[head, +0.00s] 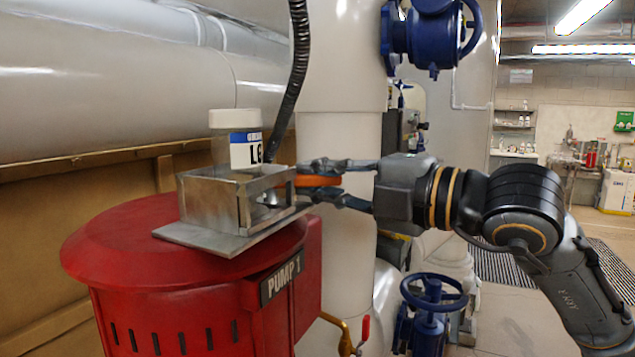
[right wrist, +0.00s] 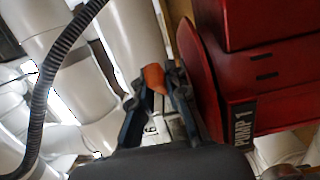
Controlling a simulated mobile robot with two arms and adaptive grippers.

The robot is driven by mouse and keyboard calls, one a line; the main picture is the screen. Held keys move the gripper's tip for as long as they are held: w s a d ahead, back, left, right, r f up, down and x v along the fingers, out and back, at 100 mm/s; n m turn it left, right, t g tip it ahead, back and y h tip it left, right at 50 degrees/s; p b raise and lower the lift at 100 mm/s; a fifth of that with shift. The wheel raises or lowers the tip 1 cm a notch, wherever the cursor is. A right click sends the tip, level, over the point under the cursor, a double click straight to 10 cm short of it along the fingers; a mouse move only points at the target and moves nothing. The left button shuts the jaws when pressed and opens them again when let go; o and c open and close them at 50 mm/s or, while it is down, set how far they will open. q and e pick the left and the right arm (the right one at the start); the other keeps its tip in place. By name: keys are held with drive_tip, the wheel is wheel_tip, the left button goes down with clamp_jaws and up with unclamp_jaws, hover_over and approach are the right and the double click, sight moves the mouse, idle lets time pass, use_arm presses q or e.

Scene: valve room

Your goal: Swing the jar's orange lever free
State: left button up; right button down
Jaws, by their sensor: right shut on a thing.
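The jar (head: 245,149), white-lidded with a blue-and-white label, stands upright in a grey metal holder (head: 209,203) on top of the red pump. The orange lever (head: 318,181) sticks out from the holder's right side. My right gripper (head: 322,183) reaches in from the right and is shut on the lever, one finger above it and one below. In the right wrist view the orange lever (right wrist: 154,78) shows between the fingertips. The lever's inner end is partly hidden by the fingers and the holder. My left gripper is not in view.
The red pump (head: 180,240) marked PUMP 1 carries the holder's base plate. A black corrugated hose (head: 293,80) hangs just behind the jar. A large pale pipe (head: 340,130) stands behind my right gripper. Blue valves (head: 432,38) sit above and below my right arm.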

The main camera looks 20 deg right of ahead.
idle(0.5)
drive_tip(key=c, duration=1.6)
unclamp_jaws()
drive_tip(key=v, duration=1.2)
drive_tip(key=shift+s+a, duration=0.15)
